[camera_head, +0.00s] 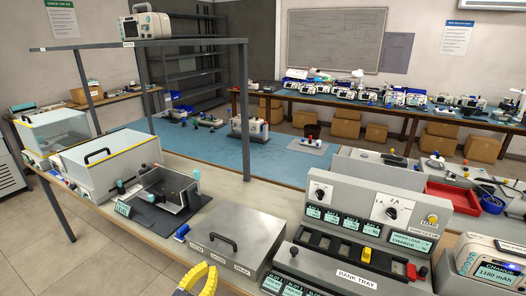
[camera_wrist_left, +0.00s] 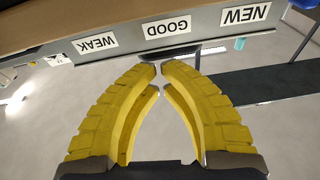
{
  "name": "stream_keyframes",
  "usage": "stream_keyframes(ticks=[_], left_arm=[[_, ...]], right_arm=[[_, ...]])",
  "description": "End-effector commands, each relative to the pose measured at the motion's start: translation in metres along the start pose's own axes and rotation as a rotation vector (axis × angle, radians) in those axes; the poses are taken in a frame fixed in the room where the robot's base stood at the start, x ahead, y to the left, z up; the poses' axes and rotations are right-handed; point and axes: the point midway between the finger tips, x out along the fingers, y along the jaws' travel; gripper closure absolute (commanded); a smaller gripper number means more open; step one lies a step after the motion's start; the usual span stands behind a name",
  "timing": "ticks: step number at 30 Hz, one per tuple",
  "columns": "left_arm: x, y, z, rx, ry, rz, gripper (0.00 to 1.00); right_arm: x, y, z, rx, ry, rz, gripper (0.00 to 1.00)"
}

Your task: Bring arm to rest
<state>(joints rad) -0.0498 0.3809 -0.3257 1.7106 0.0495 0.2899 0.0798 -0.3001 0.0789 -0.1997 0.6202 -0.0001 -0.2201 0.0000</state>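My left gripper (camera_head: 206,268) shows at the bottom edge of the head view, in front of the grey lidded box (camera_head: 238,238) with the black handle. In the left wrist view, its two yellow ribbed fingers (camera_wrist_left: 159,68) come together at the tips, with only a thin gap and nothing held between them. The labels WEAK, GOOD and NEW (camera_wrist_left: 245,14) appear upside down on the box front beyond the fingertips. Most of the left arm is outside the head view. My right gripper is in neither view.
A black fixture (camera_head: 165,195) and clear-walled bins (camera_head: 105,165) stand on the left. A red tray (camera_head: 452,196) is at right. Metal shelf posts (camera_head: 245,110) rise from the bench. Floor shows in front of the bench.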

Motion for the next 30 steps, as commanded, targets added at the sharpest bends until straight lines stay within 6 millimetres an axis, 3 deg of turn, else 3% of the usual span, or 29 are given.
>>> stream_keyframes(ticks=[6,15,24,30], left_arm=[[-0.034,0.028,0.025,0.135,-0.245,-0.039,1.0],[-0.108,0.037,0.043,0.326,-0.606,-0.103,1.0],[-0.207,0.025,0.035,0.498,-0.979,-0.17,1.0],[-0.254,0.018,0.023,0.563,-1.138,-0.198,1.0]], right_arm=[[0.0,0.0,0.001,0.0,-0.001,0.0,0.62],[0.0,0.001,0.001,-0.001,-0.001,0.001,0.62],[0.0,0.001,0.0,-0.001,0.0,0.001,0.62],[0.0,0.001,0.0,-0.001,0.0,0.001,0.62]])
